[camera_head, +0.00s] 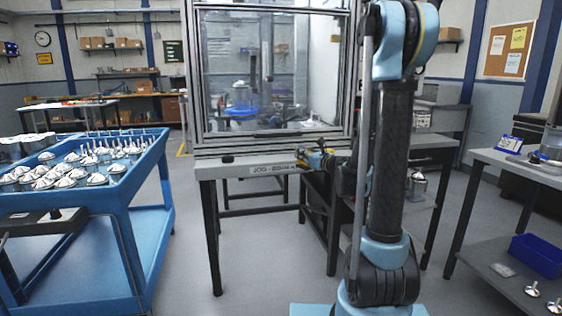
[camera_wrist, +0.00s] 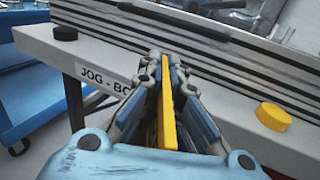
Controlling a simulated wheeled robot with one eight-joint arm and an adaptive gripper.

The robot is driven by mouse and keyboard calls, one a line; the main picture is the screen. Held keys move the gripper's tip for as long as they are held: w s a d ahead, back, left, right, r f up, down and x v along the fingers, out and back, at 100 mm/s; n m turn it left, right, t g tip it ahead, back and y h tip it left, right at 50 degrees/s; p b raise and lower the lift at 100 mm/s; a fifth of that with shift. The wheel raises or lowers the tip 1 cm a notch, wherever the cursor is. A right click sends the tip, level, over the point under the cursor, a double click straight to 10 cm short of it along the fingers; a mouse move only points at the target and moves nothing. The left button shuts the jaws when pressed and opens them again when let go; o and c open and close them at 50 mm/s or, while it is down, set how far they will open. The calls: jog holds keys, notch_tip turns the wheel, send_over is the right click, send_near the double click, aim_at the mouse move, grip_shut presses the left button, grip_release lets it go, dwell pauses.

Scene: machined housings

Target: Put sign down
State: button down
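My gripper (camera_wrist: 168,100) is shut on a thin yellow plate, the sign (camera_wrist: 168,105), which shows edge-on between the blue-padded fingers. Its face is hidden, so I cannot read it. In the head view, my gripper (camera_head: 318,160) is at the front edge of the grey table (camera_head: 215,171), near the foot of the glazed enclosure and right of the "JOG" label. I cannot tell whether the sign touches the table.
A black round button (camera_wrist: 65,33) and a yellow round button (camera_wrist: 273,116) are on the table's front edge. The glazed enclosure (camera_head: 270,70) stands behind. A blue cart (camera_head: 125,200) with metal parts is at left. A side table (camera_head: 490,156) is at right.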

aim_at(272, 143)
jog(key=x, duration=1.8)
jog(key=shift+a, duration=0.2)
jog(key=shift+f, duration=0.25)
jog(key=c, duration=2.1)
grip_release()
jog(key=shift+f, duration=0.1)
jog(key=shift+s, duration=0.1)
jog(key=v, duration=1.2)
jog(key=shift+d, duration=0.15)
